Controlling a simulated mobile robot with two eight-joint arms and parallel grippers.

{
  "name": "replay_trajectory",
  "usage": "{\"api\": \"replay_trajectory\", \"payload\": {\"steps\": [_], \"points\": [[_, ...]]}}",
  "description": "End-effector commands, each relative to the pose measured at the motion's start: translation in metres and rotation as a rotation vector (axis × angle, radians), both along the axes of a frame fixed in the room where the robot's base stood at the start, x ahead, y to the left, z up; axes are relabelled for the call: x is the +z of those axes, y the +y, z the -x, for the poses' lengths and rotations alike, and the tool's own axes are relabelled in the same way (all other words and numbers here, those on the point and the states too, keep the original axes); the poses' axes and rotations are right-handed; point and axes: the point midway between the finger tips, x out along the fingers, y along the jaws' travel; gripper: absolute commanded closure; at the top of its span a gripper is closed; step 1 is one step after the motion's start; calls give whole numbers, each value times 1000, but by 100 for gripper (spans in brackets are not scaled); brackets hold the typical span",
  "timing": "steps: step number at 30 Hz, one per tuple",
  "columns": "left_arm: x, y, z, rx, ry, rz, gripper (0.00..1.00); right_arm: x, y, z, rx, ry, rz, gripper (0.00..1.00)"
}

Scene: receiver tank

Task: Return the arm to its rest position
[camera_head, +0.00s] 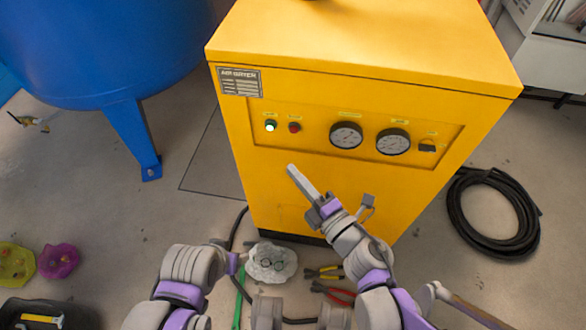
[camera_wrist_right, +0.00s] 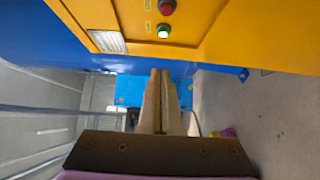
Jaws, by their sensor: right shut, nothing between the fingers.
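My right arm (camera_head: 362,262) reaches up in front of the yellow air dryer (camera_head: 235,135). Its right gripper (camera_head: 292,172) points up and left, below the dryer's control panel, apart from the buttons as far as I can tell. In the right wrist view the right gripper's fingers (camera_wrist_right: 160,76) are together with nothing between them. My left arm (camera_head: 190,265) is bent at the lower left; its gripper does not show.
The dryer's panel has a lit green button (camera_head: 271,126), a red button (camera_head: 294,128) and two gauges. A blue tank (camera_head: 100,45) stands left. A coiled black hose (camera_head: 493,213) lies right. Pliers (camera_head: 325,273), a whitish rag (camera_head: 272,262) and a toolbox (camera_head: 75,316) are near me.

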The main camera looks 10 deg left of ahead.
Motion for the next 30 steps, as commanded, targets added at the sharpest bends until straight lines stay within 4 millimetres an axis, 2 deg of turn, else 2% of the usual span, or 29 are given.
{"api": "replay_trajectory", "payload": {"steps": [17, 20, 23, 26, 27, 30], "points": [[0, 0, 0, 0, 0, 0, 34, 0, 0, 0, -1, 0, 0, 100], [0, 0, 0, 0, 0, 0, 34, 2, -8, -5, -38, 23, -20, 100], [0, 0, 0, 0, 0, 0, 34, 4, -40, -19, -174, 108, -94, 100], [0, 0, 0, 0, 0, 0, 34, -1, -96, -32, -411, 273, -235, 100], [0, 0, 0, 0, 0, 0, 34, -7, -122, -33, -521, 357, -305, 100], [0, 0, 0, 0, 0, 0, 34, -34, -181, -17, -789, 587, -489, 100]]}}
